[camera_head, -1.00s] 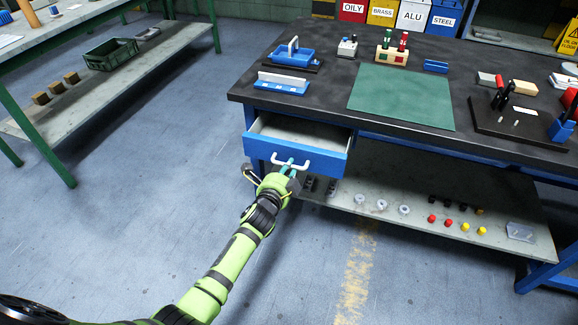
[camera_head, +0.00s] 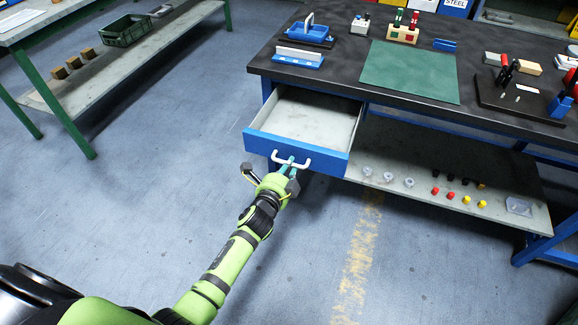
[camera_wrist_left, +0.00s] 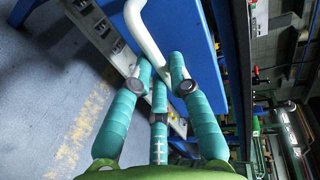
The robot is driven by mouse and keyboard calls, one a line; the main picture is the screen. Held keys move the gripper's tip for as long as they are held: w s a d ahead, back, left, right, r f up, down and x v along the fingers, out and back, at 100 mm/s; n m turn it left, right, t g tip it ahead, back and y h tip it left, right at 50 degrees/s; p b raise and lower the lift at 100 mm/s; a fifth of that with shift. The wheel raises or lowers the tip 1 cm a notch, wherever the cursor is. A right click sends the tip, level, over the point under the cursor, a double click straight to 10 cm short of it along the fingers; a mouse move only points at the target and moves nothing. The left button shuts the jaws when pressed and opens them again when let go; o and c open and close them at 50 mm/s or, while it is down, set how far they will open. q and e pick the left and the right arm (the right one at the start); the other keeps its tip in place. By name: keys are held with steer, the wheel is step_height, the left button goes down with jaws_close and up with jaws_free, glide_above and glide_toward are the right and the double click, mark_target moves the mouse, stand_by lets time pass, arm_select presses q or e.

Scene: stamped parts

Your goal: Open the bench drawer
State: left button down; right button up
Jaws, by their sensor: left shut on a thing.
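The bench drawer (camera_head: 297,152) has a blue front and a pale grey inside that looks empty. It stands well out from under the dark bench top. Its white bar handle (camera_head: 305,164) is on the front. My left gripper (camera_head: 289,163) is shut on the handle, with its arm coming in from the lower left. In the left wrist view, the teal fingers (camera_wrist_left: 160,75) close around the white handle (camera_wrist_left: 147,38) against the blue front (camera_wrist_left: 195,50). My right gripper is not in view.
The bench top (camera_head: 345,57) bears a green mat (camera_head: 410,72), blue fixtures and a tool board. A lower shelf (camera_head: 400,155) holds several small parts. A green-legged table (camera_head: 75,105) stands at the left. The floor before the drawer is clear.

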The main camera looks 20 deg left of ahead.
arm_select(q)
steer(key=c, duration=1.2)
jaws_free()
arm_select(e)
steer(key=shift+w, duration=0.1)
arm_select(q)
steer(key=shift+o, duration=0.2)
steer(key=v, duration=1.2)
